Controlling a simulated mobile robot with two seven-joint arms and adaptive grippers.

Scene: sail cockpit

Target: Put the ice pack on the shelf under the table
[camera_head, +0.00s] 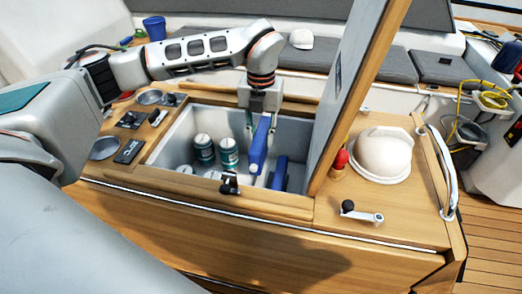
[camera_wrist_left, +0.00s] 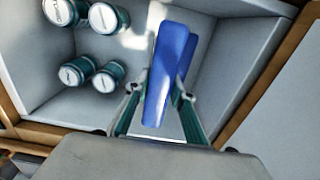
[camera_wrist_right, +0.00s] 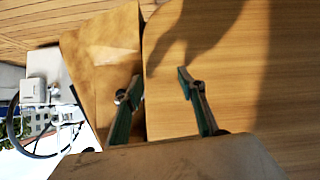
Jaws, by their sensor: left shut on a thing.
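My left gripper (camera_head: 260,108) is shut on a blue ice pack (camera_head: 259,146), held upright in the open cool box (camera_head: 179,141) in the wooden table (camera_head: 290,242). In the left wrist view, the ice pack (camera_wrist_left: 164,75) is between the fingers (camera_wrist_left: 160,88). A second blue ice pack (camera_head: 279,173) stands in the box, to the right of the held one. My right gripper (camera_wrist_right: 157,83) is open and empty in the right wrist view, facing wood panels; it is not seen in the head view. I cannot make out the shelf under the table.
Several green-and-white cans (camera_head: 203,149) stand in the left of the box. The raised lid (camera_head: 352,90) stands at its right. A white domed thing (camera_head: 381,155), a red knob (camera_head: 341,158) and a winch handle (camera_head: 362,213) are on the tabletop. Switches and instruments line the left.

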